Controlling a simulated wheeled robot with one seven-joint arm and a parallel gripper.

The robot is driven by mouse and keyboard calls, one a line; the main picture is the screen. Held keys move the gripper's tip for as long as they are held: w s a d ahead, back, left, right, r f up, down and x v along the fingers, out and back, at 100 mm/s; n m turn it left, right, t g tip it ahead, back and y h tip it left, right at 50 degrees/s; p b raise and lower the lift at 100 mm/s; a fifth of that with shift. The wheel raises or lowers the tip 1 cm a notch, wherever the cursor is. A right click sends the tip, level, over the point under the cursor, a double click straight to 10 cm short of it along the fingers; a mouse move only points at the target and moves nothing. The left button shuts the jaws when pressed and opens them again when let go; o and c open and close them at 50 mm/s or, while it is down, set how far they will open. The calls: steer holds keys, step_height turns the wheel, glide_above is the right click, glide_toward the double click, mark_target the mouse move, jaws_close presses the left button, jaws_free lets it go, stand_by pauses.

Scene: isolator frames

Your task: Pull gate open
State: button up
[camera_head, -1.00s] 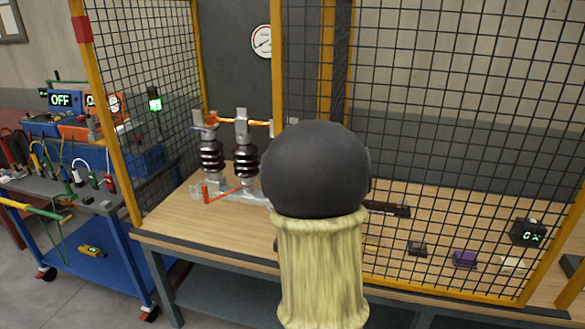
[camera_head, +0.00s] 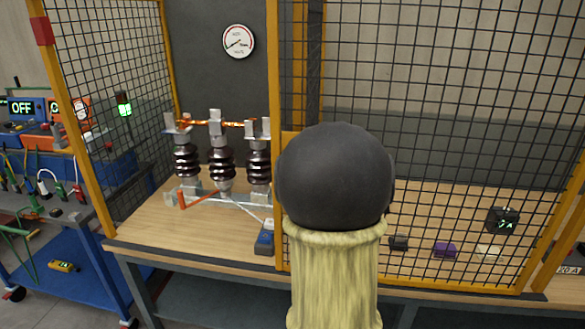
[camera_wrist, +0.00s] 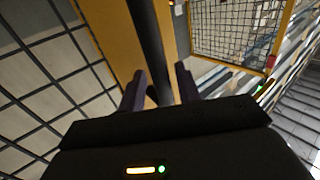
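The gate is a black mesh panel in a yellow frame (camera_head: 276,100), standing at the front of the bench enclosure in the head view. To its left is an opening, through which brown insulators (camera_head: 221,160) show. My arm, with its dark round joint, hides the gate's handle and my gripper in the head view. In the wrist view, a dark bar-shaped handle (camera_wrist: 148,35) runs between the fingers of my gripper (camera_wrist: 160,78). The fingers lie close on both sides of it. The yellow gate frame (camera_wrist: 108,30) is just behind.
A fixed mesh side panel (camera_head: 110,90) stands left of the opening. A blue cart (camera_head: 75,270) with instruments is at the left.

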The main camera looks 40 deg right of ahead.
steer(key=shift+s, duration=0.1)
steer(key=b+v, duration=0.3)
steer(key=v, duration=1.4)
steer(key=shift+a, duration=0.1)
